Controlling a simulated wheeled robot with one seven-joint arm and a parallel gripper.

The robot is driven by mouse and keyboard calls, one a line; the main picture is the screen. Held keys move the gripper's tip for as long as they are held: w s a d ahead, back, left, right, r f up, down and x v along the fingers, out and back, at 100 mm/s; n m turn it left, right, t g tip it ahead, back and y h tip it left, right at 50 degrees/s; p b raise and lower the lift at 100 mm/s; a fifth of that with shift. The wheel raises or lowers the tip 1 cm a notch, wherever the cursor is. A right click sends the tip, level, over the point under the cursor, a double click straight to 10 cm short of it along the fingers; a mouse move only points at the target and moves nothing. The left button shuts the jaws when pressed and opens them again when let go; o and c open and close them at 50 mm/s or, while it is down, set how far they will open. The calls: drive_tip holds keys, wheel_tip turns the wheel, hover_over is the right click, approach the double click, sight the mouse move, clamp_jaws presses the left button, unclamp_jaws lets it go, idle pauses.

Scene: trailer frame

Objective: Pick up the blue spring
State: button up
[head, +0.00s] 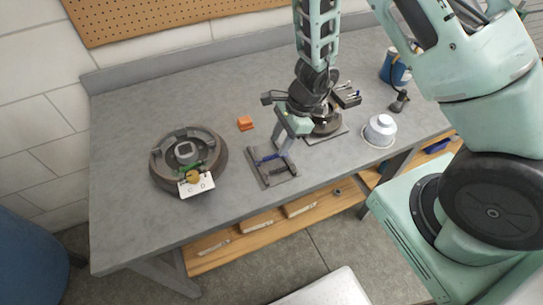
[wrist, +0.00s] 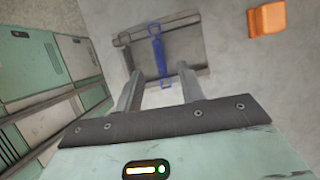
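The blue spring (head: 268,158) lies across a grey metal frame (head: 281,183) on the workbench. My gripper (wrist: 160,74) is open, with one finger on each side of the line of the spring's lower end. Nothing is between the fingers that I can see gripped. In the head view my gripper (head: 285,148) is just above and to the right of the spring; the exact height gap cannot be told.
An orange block (head: 245,123) sits left of my gripper. A round grey hub (head: 188,150) with a white tag (head: 197,184) stands farther left. A white lidded pot (head: 380,130) and a blue can (head: 396,66) are at the right. Bare bench lies between hub and frame.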

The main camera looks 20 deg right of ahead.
sight(276, 155)
drive_tip(key=shift+p+x, duration=0.5)
drive_tip(key=shift+x, duration=1.55)
drive_tip(key=shift+d, duration=0.1)
clamp_jaws()
wheel_tip(276, 155, up, 13)
drive_tip(key=p, duration=0.2)
